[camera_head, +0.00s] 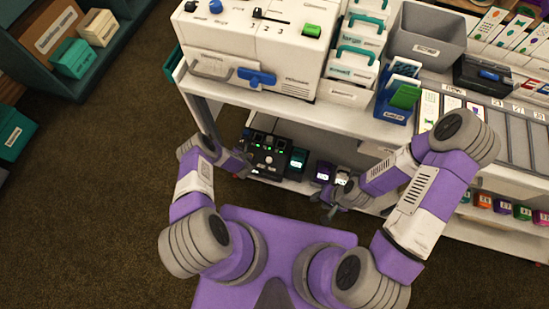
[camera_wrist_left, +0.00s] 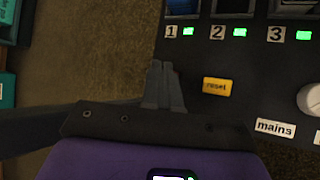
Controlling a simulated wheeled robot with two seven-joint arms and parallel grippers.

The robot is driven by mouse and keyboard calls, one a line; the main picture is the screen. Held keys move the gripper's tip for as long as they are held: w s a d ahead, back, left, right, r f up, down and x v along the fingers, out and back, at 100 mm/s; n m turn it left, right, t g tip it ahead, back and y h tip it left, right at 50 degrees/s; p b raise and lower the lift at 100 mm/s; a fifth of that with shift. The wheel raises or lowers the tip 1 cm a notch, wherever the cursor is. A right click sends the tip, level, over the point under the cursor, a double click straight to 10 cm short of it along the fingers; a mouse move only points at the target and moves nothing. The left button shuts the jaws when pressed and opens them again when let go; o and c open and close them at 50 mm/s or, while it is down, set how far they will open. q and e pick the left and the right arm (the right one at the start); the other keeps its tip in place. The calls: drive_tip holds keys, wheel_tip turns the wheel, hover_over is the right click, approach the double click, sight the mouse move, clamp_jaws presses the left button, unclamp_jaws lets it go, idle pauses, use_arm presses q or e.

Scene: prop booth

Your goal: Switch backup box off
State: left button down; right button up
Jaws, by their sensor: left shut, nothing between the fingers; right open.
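A black control box (camera_head: 266,152) with green lights sits on the cart's lower shelf. In the left wrist view its black panel (camera_wrist_left: 245,62) shows labels 1, 2 and 3 beside lit green lights, a yellow reset button (camera_wrist_left: 217,87) and a white knob (camera_wrist_left: 311,100) near a "mains" label. No "backup" label is readable; which unit is the backup box I cannot tell. My left gripper (camera_head: 247,160) is shut and empty at the box's left side; its fingertips (camera_wrist_left: 164,78) show left of the reset button. My right gripper (camera_head: 328,206) is open and empty, in front of the shelf.
A small teal-and-dark unit (camera_head: 298,159) and a purple unit (camera_head: 324,171) stand right of the black box. The white cart top (camera_head: 300,111) overhangs the shelf and carries a large white machine (camera_head: 255,45). Brown carpet (camera_head: 100,190) is clear at left.

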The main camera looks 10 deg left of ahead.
use_arm(q)
drive_tip(key=shift+f, duration=0.45)
idle(0.5)
drive_tip(key=shift+r, duration=0.35)
wheel_tip(320, 180, up, 6)
drive_tip(key=p, duration=0.5)
drive_tip(key=shift+r+p, duration=0.1)
drive_tip(key=shift+p, duration=0.3)
